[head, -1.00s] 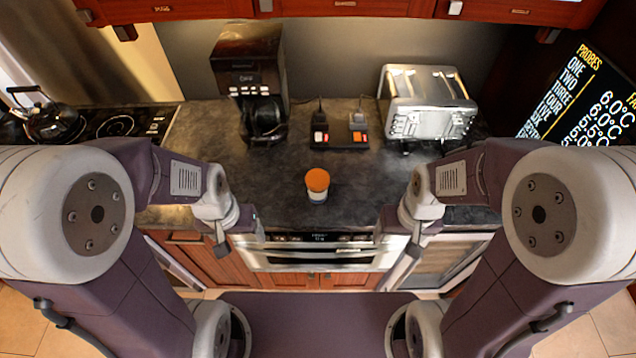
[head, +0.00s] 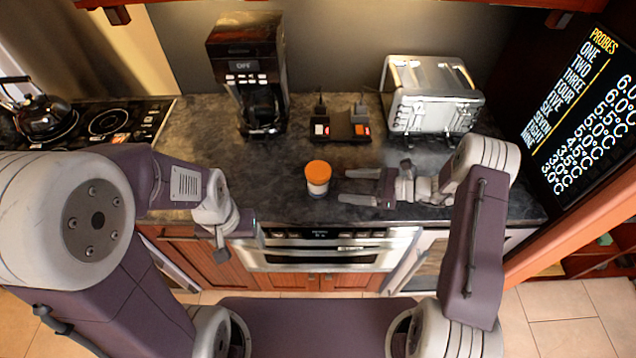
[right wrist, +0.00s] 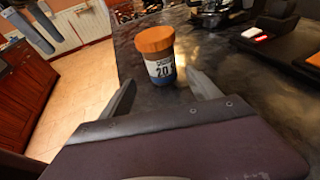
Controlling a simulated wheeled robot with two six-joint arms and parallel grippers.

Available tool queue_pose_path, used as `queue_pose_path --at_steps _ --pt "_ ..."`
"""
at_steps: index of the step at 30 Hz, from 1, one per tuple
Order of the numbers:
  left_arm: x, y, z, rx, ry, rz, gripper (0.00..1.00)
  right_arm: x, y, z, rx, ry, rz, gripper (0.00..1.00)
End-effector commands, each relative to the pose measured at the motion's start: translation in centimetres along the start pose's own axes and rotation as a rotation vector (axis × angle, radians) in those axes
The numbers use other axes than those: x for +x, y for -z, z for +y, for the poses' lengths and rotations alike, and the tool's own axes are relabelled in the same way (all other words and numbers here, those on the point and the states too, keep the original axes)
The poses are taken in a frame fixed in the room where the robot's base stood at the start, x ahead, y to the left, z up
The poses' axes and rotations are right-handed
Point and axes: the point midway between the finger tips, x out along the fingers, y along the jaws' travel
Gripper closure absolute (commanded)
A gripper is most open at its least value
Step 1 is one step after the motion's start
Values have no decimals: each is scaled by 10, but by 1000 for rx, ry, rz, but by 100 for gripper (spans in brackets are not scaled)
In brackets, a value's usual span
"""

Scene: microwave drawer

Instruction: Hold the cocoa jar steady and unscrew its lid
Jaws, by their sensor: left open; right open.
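The cocoa jar (head: 318,186) stands upright on the dark counter, with an orange lid (head: 318,172) on top. In the right wrist view the jar (right wrist: 161,70) shows a white label with dark print, and its orange lid (right wrist: 154,39) is on it. My right gripper (head: 342,185) is open, level and pointed left at the jar, a short gap to its right. In the right wrist view its two fingers (right wrist: 160,88) point toward the jar with nothing between them. My left gripper (head: 240,240) is open, hanging at the counter's front edge, left of and nearer than the jar.
A coffee maker (head: 250,75) stands back left, a charging dock (head: 341,126) with two devices at the back middle, and a toaster (head: 432,95) back right. A stove with a kettle (head: 45,117) is far left. The counter (head: 265,175) left of the jar is clear.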

Motion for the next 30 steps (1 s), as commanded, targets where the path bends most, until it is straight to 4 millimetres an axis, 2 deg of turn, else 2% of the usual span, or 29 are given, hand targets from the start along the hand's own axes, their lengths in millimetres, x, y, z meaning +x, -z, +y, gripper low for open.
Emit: queue_pose_path --at_steps 2,8,21,25,30 --pt "2 0 0 0 0 0 25 -2 8 0 13 8 0 28" --pt "4 0 0 0 0 0 25 1 7 -1 12 10 1 28" --pt "26 -3 0 0 0 0 25 74 11 0 10 7 2 28" --pt "32 -3 -1 0 0 0 25 88 9 -1 11 8 1 28" --pt "34 -4 -1 0 0 0 25 96 7 -1 10 9 2 28"
